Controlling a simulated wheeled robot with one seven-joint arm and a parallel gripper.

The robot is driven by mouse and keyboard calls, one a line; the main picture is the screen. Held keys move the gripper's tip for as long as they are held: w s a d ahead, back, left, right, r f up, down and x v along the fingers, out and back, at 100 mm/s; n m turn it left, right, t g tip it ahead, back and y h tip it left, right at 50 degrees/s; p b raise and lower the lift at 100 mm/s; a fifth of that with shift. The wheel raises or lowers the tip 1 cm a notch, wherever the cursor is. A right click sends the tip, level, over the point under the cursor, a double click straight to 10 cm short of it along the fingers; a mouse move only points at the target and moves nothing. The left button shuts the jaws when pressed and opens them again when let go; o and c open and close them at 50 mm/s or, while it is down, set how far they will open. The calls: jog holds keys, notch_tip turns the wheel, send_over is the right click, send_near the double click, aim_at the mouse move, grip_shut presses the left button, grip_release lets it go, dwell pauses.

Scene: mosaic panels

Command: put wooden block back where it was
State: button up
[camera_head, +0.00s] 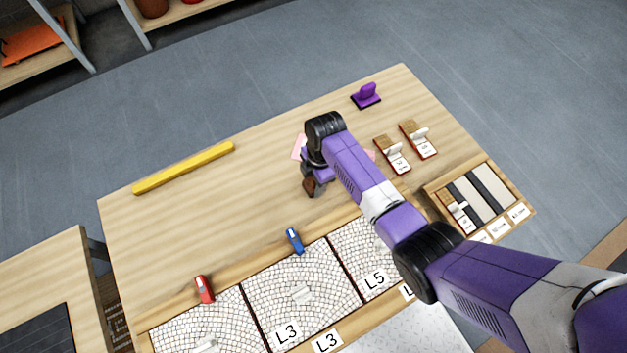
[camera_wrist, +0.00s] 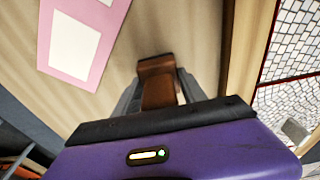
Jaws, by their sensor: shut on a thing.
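My gripper (camera_wrist: 155,98) is shut on a brown wooden block (camera_wrist: 158,85), which shows between the fingers in the wrist view. In the head view the block (camera_head: 310,187) is a small dark brown piece below my gripper (camera_head: 316,178), over the table's middle. Whether the block touches the table I cannot tell. A pink card with white panels (camera_wrist: 83,35) lies on the table beside the gripper in the wrist view. In the head view the card (camera_head: 298,147) is partly hidden behind my arm.
Mosaic panels (camera_head: 290,285) line the table's front, with a red tool (camera_head: 204,289) and a blue tool (camera_head: 295,240) at their back edge. A yellow bar (camera_head: 184,168), a purple tool (camera_head: 367,95), two small brown stands (camera_head: 392,155) and a divided tray (camera_head: 430,190) also lie there. The left-middle tabletop is clear.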

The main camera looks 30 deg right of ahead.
jog(key=o, duration=1.4)
jog(key=shift+f, duration=0.1)
jog(key=r, duration=0.4)
jog(key=d+r+p, duration=0.1)
jog(key=r, duration=0.3)
jog(key=r+p, duration=0.1)
jog(key=r, duration=0.3)
jog(key=shift+d+r, duration=0.15)
jog(key=shift+d, duration=0.1)
